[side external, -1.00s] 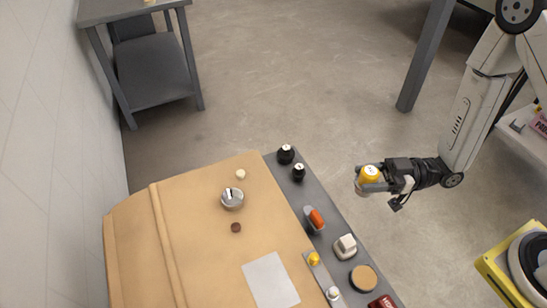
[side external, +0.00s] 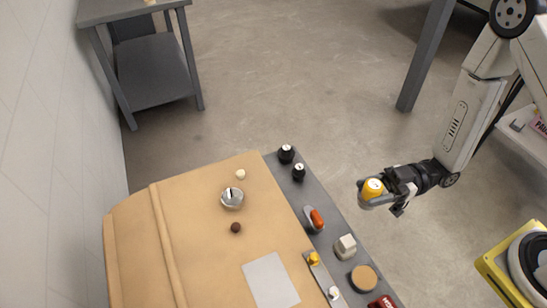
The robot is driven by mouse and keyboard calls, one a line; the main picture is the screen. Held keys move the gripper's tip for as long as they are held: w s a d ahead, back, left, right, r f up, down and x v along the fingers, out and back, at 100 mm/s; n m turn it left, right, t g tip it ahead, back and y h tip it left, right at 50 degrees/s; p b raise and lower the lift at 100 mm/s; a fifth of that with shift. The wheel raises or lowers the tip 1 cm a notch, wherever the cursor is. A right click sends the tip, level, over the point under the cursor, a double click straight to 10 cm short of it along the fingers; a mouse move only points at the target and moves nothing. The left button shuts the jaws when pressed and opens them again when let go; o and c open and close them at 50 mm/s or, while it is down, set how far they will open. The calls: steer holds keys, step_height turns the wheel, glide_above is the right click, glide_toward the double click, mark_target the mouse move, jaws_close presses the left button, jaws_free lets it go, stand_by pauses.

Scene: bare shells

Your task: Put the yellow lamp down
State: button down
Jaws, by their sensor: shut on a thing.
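The yellow lamp (side external: 373,187) is a small rounded yellow piece with a pale top. It sits between the fingers of my gripper (side external: 371,195), which is shut on it. My gripper holds it out in the air, to the right of the dark grey strip (side external: 328,235) along the panel's edge. The lower part of the lamp is hidden by the fingers. A second small yellow piece (side external: 314,258) sits on a light narrow plate on the wooden panel (side external: 200,255).
Two black knobs (side external: 286,154), an orange-red piece (side external: 316,218), a white block (side external: 346,247), a round tan disc (side external: 364,278) and a red box (side external: 383,302) line the grey strip. A silver round part (side external: 232,198) and a white sheet (side external: 271,280) lie on the panel.

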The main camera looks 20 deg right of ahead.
steer(key=w+a+f, duration=0.1)
steer(key=w+f, duration=0.1)
steer(key=w, duration=0.1)
steer(key=w+a+f, duration=0.1)
steer(key=w+f, duration=0.1)
steer(key=w, duration=0.1)
steer(key=w+a+f, duration=0.1)
steer(key=w+f, duration=0.2)
steer(key=w, duration=0.1)
steer(key=shift+a, duration=0.2)
steer(key=shift+w+a+f, duration=0.2)
steer(key=shift+w+f, duration=0.35)
steer(key=shift+w, duration=0.05)
steer(key=shift+f, duration=0.1)
steer(key=shift+w+a+f, duration=0.15)
steer(key=shift+w+f, duration=0.35)
steer(key=shift+f, duration=1.4)
steer(key=shift+f, duration=0.15)
steer(key=shift+c, duration=0.7)
jaws_free()
